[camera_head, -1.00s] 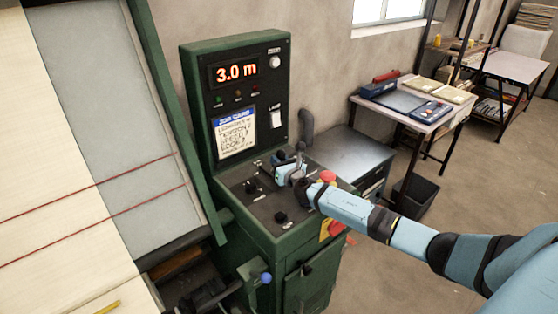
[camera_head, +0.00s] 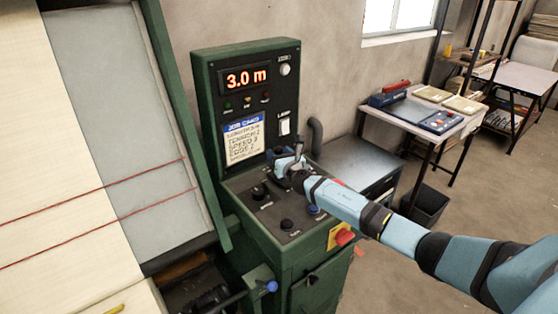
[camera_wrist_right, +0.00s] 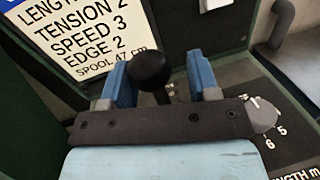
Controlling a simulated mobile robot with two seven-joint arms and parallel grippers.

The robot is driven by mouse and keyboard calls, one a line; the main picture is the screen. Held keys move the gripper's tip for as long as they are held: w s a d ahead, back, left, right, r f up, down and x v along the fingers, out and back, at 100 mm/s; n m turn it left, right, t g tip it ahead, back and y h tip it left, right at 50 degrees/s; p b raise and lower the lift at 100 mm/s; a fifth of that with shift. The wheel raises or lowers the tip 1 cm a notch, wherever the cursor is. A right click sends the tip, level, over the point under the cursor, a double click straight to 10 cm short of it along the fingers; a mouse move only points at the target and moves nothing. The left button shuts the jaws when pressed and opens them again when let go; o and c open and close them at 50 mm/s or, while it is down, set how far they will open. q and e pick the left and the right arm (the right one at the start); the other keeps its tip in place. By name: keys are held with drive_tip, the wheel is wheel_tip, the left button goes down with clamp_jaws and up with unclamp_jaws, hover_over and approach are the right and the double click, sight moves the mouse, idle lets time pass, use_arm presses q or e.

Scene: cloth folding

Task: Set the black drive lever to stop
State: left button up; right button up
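The black drive lever's round knob (camera_wrist_right: 148,70) stands up between the two blue fingers of my right gripper (camera_wrist_right: 160,82) in the right wrist view. The fingers are apart, with a clear gap between the knob and the right finger. The left finger is close to the knob; I cannot tell if it touches. In the head view my right gripper (camera_head: 286,163) is low over the back of the green console's top panel (camera_head: 268,212), below the display. The gripper hides most of the lever and its markings there. My left gripper is not in view.
The upright panel shows 3.0 m (camera_head: 246,79) above a job card (camera_head: 243,139). Black knobs (camera_head: 287,225), a blue button (camera_head: 314,210) and a red button (camera_head: 344,236) sit near my right arm. A grey dial (camera_wrist_right: 262,115) lies right of the gripper in the wrist view.

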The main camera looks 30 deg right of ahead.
drive_tip(key=shift+s+a+f, duration=0.1)
drive_tip(key=shift+s, duration=0.1)
drive_tip(key=shift+s+f, duration=0.15)
drive_tip(key=shift+f, duration=0.05)
drive_tip(key=s+a, duration=0.1)
drive_tip(key=s, duration=1.2)
drive_tip(key=shift+s+a+r, duration=0.2)
drive_tip(key=shift+s, duration=0.05)
